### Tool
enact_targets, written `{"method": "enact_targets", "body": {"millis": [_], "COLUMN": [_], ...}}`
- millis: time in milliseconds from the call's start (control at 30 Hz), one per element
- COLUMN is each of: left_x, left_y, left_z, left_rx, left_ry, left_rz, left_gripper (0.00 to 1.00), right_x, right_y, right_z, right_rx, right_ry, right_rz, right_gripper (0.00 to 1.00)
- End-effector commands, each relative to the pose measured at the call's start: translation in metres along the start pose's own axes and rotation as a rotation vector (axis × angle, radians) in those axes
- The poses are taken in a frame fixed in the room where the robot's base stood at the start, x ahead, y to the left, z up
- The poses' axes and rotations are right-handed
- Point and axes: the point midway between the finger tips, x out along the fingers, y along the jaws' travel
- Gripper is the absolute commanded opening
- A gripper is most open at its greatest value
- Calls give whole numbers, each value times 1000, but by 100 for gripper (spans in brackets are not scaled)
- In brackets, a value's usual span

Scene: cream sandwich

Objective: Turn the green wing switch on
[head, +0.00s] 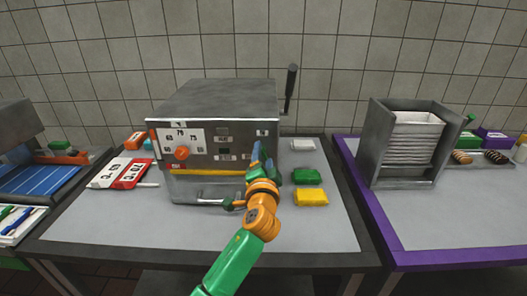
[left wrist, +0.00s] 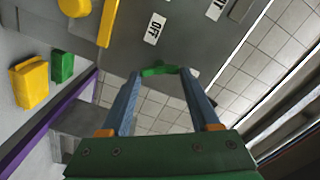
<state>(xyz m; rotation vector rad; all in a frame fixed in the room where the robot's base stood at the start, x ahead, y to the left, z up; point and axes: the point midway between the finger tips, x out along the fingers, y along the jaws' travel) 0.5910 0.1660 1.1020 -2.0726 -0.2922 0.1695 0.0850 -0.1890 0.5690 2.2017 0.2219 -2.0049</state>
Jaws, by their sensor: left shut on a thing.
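The green wing switch (left wrist: 158,70) shows in the left wrist view as a green piece between my left gripper's fingertips, at the face of the grey machine (head: 215,100). My left gripper (head: 256,156) reaches the right part of the front panel in the head view, its blue fingers covering the switch there. The same gripper (left wrist: 160,76) is shut on the wing switch in the left wrist view. A white OFF label (left wrist: 154,28) is near the switch. My right gripper is not in view.
The panel has an orange dial (head: 182,153); a dark lever (head: 290,88) rises at the machine's right. Green (head: 306,176) and yellow (head: 311,197) blocks lie right of my arm. A metal rack (head: 410,142) stands on the purple-edged table. The table's front is clear.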

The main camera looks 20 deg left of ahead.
Motion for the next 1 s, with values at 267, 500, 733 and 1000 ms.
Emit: {"method": "enact_targets", "body": {"millis": [267, 500, 733, 1000], "left_x": [0, 0, 0, 0], "left_y": [-2, -1, 0, 0], "left_z": [-2, -1, 0, 0], "left_rx": [243, 401, 493, 533], "left_ry": [0, 0, 0, 0], "left_rz": [-2, -3, -3, -4], "left_gripper": [7, 7, 7, 7], "right_x": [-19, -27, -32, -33], "right_y": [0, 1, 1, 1], "right_z": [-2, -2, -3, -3], "right_rx": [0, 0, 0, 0], "right_ry": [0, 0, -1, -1], "right_rz": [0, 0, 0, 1], "right_gripper": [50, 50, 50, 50]}}
